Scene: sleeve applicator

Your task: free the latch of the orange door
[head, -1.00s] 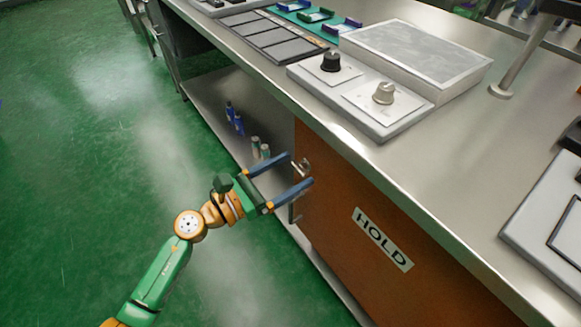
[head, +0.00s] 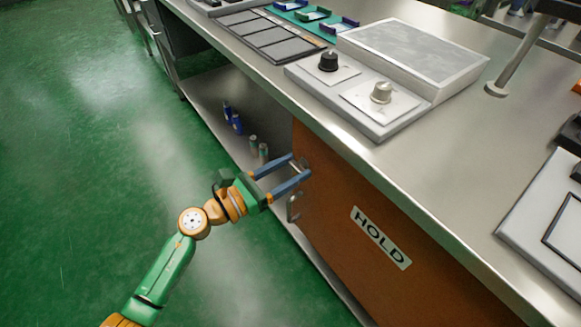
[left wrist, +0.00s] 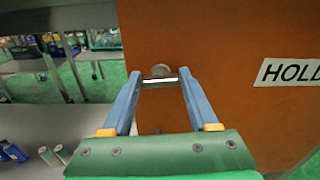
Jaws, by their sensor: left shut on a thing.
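The orange door (head: 340,245) fills the front of the bench's right part and carries a HOLD label. It also shows in the left wrist view (left wrist: 240,115). A small metal latch (left wrist: 160,72) stands out at the door's upper left. My left gripper (head: 300,165) is at this latch, shut on it, with one blue finger on either side. In the left wrist view the latch spans the gap between the fingertips (left wrist: 160,78). In the head view the fingers partly hide it. A metal handle (head: 293,208) sits below on the door's left edge. My right gripper is out of view.
The steel bench top (head: 430,170) overhangs the door. On it stand a grey box with a black knob (head: 329,61) and a beige knob (head: 381,92). An open shelf (head: 205,95) with several small bottles lies left of the door. The green floor in front is clear.

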